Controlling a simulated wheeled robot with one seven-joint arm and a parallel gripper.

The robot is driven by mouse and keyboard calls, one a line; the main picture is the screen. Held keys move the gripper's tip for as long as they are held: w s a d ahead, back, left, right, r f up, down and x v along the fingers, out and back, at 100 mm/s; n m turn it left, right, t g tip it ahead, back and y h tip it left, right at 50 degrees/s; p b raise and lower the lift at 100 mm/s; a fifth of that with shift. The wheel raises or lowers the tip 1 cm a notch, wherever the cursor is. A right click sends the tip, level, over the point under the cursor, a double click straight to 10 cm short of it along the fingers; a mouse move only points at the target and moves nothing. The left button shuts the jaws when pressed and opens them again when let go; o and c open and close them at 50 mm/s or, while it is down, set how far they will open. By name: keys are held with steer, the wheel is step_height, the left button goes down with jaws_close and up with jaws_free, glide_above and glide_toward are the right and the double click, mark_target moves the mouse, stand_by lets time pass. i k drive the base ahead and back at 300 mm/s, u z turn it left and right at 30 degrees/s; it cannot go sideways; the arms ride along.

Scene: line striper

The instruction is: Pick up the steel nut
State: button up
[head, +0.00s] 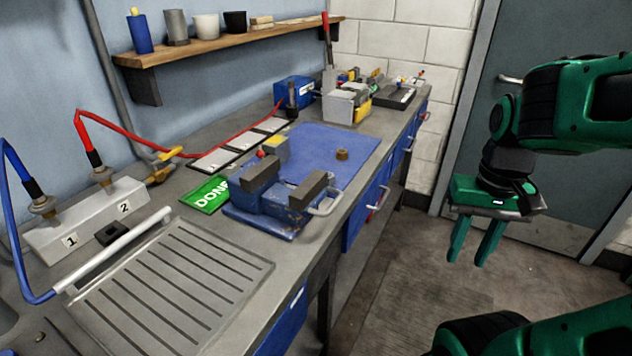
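A small brownish ring-shaped piece (342,154) lies on the blue mat (322,139) on the workbench; it looks like a nut, though its colour is more brown than bright steel. No other clear nut shows. My gripper (467,261) hangs at the right, over the floor beyond the bench's front edge, with its fingers pointing down. The fingers are apart and nothing is between them. The gripper is to the right of the small brown piece and well apart from it.
A blue vise (283,205) stands at the mat's near end, beside a green DONE card (206,194). White trays (245,144), a grey box (345,106) and a blue box (294,91) stand farther back. A shelf (230,40) hangs above. The mat around the brown piece is clear.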

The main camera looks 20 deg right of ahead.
mark_target(330, 176)
steer(key=u, duration=0.25)
steer(key=k, duration=1.3)
steer(key=z, duration=0.6)
steer(key=i, duration=1.5)
steer(key=u, duration=0.05)
